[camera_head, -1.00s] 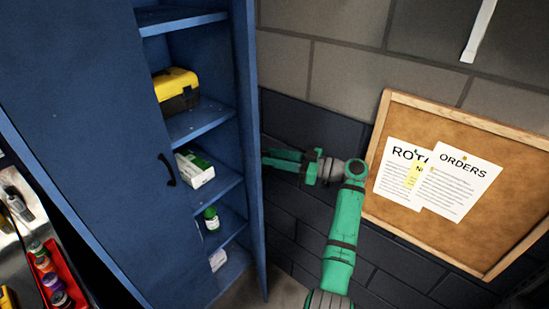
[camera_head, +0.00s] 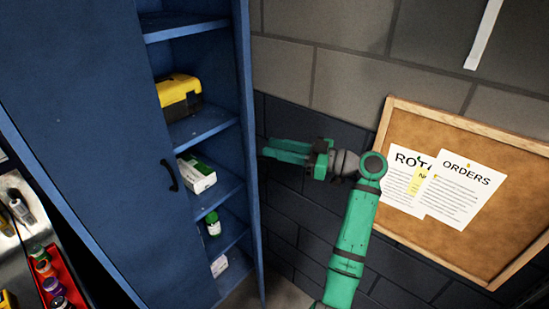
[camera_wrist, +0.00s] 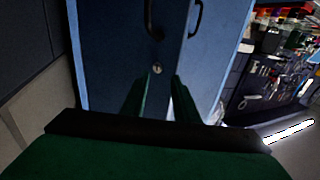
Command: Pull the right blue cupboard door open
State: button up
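The blue cupboard's right door (camera_head: 248,150) stands swung out, seen nearly edge-on in the head view, with the shelves beside it exposed. The left door (camera_head: 100,130) is shut and has a black handle (camera_head: 169,176). My gripper (camera_head: 268,148) is to the right of the right door, its fingers pointing left at it. In the wrist view, my gripper (camera_wrist: 158,82) has two green fingers apart with nothing between them. Ahead of them are a blue door face with a round lock (camera_wrist: 156,68) and a black handle (camera_wrist: 151,20). I cannot tell if the fingertips touch the door.
The shelves hold a yellow and black toolbox (camera_head: 179,96), a white and green box (camera_head: 196,174) and a green-capped bottle (camera_head: 213,223). A dark brick wall (camera_head: 290,210) and a corkboard (camera_head: 455,225) are at the right. A red tray (camera_head: 68,280) is at lower left.

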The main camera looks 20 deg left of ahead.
jog(key=s+d+r, duration=0.2)
jog(key=s+r, duration=0.1)
jog(key=s, duration=0.5)
jog(key=shift+s+d, duration=0.1)
jog(key=shift+c, duration=0.3)
